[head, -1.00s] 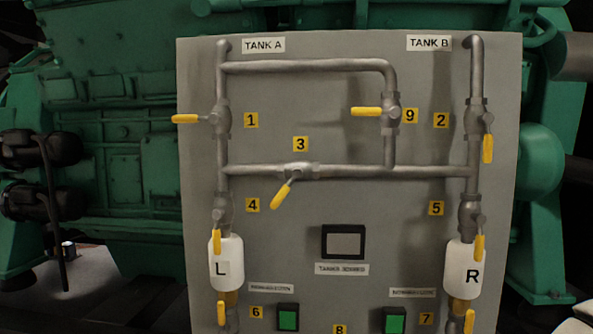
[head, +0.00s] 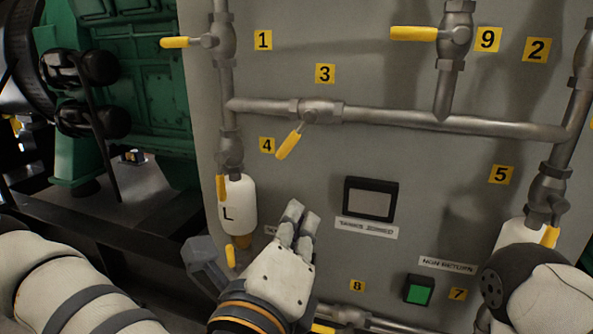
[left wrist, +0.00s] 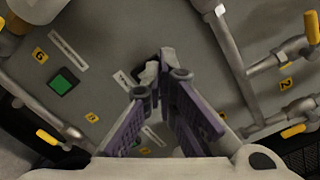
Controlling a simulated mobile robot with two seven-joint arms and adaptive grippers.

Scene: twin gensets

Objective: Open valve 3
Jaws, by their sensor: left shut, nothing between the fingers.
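Valve 3 (head: 322,111) sits on the horizontal pipe under the yellow label 3. Its yellow handle (head: 290,141) slants down and to the left from the valve body, at an angle to the pipe. My left gripper (head: 303,214) is shut and empty in front of the panel, below the handle and apart from it. In the left wrist view, its fingers (left wrist: 160,73) are together at the tips with the panel behind. I cannot tell which handle is valve 3 in that view. My right gripper is not in view; only part of my right arm shows.
Valve 1 (head: 213,41) and valve 9 (head: 454,35) have handles pointing left. The white L bottle (head: 239,204) hangs left of my left gripper. A small screen (head: 370,199) and green button (head: 419,290) lie to its right. The panel between handle and gripper is clear.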

